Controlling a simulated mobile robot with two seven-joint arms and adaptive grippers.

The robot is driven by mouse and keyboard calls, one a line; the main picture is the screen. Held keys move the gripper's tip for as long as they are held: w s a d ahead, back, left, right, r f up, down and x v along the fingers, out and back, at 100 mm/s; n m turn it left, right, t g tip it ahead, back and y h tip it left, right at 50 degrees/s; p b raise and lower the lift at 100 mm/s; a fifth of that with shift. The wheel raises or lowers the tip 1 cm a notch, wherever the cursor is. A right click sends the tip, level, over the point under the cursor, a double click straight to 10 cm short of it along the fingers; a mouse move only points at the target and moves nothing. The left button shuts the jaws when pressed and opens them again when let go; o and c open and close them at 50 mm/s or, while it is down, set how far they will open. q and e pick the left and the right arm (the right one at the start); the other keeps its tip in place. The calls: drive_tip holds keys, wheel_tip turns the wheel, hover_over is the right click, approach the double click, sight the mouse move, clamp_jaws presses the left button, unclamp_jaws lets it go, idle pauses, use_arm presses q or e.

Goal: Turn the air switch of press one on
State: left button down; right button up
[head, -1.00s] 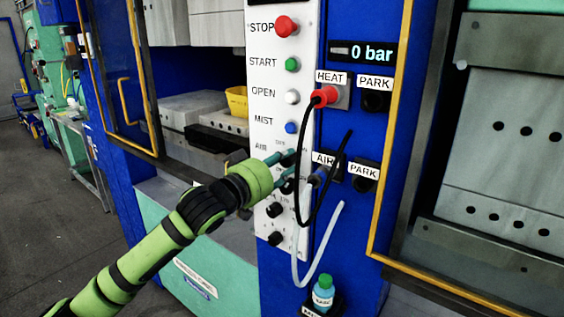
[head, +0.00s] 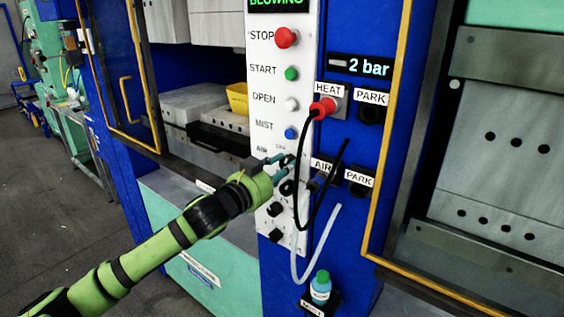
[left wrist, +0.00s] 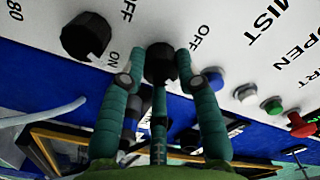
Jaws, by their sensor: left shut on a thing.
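The press's white control panel (head: 278,110) fills the middle of the head view. My left gripper (head: 283,162) reaches it from the left, at the black knob beside the AIR label (head: 262,150). In the left wrist view its teal fingers (left wrist: 160,70) are closed around this black air knob (left wrist: 160,60), with ON and OFF printed at its sides. The knob's pointer is mostly hidden by the fingers. The pressure display (head: 360,67) reads 2 bar, and a green BLOWING sign (head: 279,3) shows at the panel's top. My right gripper is out of view.
A red HEAT plug (head: 322,107) with a black cable hangs close right of the panel, above an AIR socket (head: 322,180). A pale hose (head: 318,250) loops below. More black knobs (head: 275,235) sit below the gripper.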

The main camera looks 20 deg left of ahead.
use_arm(q)
drive_tip(key=shift+a+f+m+p, duration=0.1)
drive_tip(key=shift+f+m+p, duration=0.25)
drive_tip(key=shift+m, duration=0.55)
drive_tip(key=c, duration=1.1)
unclamp_jaws()
drive_tip(key=shift+c, duration=0.2)
drive_tip(key=shift+o, duration=1.2)
drive_tip(key=shift+w+a, duration=0.15)
drive_tip(key=shift+r, duration=0.1)
